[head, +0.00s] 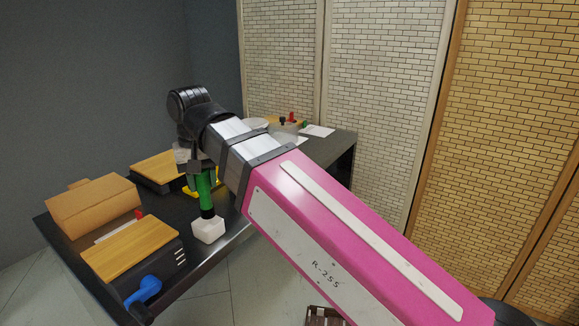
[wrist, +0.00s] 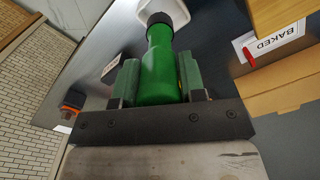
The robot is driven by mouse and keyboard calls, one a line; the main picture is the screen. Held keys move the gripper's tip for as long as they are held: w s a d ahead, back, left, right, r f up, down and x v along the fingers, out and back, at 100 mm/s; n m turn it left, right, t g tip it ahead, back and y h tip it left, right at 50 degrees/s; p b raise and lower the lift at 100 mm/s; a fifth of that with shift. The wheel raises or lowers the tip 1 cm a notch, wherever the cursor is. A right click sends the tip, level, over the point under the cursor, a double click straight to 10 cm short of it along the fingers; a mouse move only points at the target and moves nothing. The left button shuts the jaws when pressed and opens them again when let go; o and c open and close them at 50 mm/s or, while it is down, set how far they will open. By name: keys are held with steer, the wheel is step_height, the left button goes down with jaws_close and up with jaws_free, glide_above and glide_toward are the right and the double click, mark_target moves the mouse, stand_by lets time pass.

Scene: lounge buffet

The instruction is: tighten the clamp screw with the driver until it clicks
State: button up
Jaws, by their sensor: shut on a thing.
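The green driver (head: 205,190) stands about upright, its black lower end (head: 207,212) pointing down. My gripper (head: 201,172) is shut on its green handle; the wrist view shows the two jaws (wrist: 160,78) on either side of the handle (wrist: 162,68). A white block (head: 208,231) is directly under the driver at the table's front edge, and it also shows in the wrist view (wrist: 178,10). The driver's black end meets or overlaps the block in both views; I cannot tell whether they touch. The clamp screw is not visible, hidden or too small to make out.
On the dark table, a wood-topped box (head: 132,248), a blue object (head: 143,290) and a cardboard box (head: 93,205) are to the left. Another wood-topped box (head: 158,166) and a yellow object (head: 190,191) are behind. Small coloured items (head: 291,117) and a white sheet (head: 317,131) lie at the far end.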

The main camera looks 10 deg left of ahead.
steer(key=w+d+r+m, duration=0.1)
steer(key=w+d, duration=0.3)
steer(key=w, duration=0.8)
steer(key=w+d+r+m, duration=0.1)
steer(key=w+d, duration=0.4)
steer(key=w, duration=0.7)
steer(key=w+d+r+m, duration=0.1)
steer(key=w+d, duration=0.3)
steer(key=w, duration=0.7)
steer(key=shift+w+d+r+m, duration=0.35)
steer(key=shift+w+r+m, duration=0.05)
steer(key=shift+m, duration=0.5)
steer(key=shift+f, duration=1.45)
steer(key=o, duration=1.2)
steer(key=shift+c, duration=0.2)
